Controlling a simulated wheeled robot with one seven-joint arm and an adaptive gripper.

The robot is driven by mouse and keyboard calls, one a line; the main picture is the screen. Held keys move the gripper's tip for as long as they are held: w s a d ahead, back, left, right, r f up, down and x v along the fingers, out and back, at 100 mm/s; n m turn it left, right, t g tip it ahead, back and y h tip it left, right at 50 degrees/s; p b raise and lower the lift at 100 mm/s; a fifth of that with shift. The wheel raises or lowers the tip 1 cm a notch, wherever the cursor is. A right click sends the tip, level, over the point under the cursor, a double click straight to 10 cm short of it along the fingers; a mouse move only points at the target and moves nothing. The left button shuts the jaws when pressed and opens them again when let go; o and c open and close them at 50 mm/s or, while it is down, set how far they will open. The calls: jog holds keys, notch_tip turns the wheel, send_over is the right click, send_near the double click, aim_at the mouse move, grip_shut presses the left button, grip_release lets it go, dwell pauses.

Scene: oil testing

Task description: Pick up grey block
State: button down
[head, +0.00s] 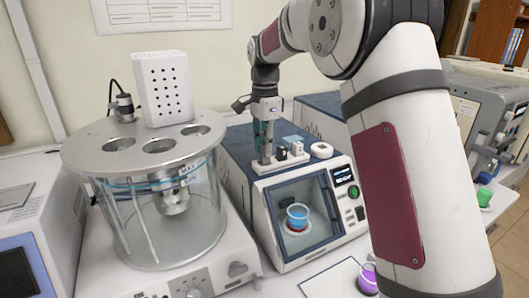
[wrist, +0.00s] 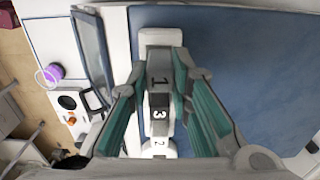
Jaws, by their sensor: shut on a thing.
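My gripper (head: 265,142) points down over the left end of a white holder (head: 264,168) on top of the blue-and-white machine. In the wrist view its teal fingers close around the grey block (wrist: 158,80) marked 1, which sits between the fingertips (wrist: 159,66). Whether the block is lifted off the holder I cannot tell. In the head view the fingers hide the block. A dark block (wrist: 159,115) marked 3 and a white piece (wrist: 159,147) marked 2 stand in the same row.
The blue machine top (wrist: 250,70) is bare beside the row. The machine's window shows a blue cup (head: 297,217). A glass bath with a metal lid (head: 90,152) and a white perforated box (head: 163,88) stand left. A purple cup (head: 368,279) stands in front.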

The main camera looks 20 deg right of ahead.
jog(key=shift+w+r, duration=0.1)
jog(key=shift+r, duration=0.45)
jog(key=shift+s+r, duration=0.25)
jog(key=shift+r, duration=0.05)
jog(key=s+d+r+b, duration=0.1)
jog(key=s+d, duration=0.1)
jog(key=s, duration=1.3)
jog(key=shift+s+r, duration=0.2)
jog(key=shift+s, duration=0.1)
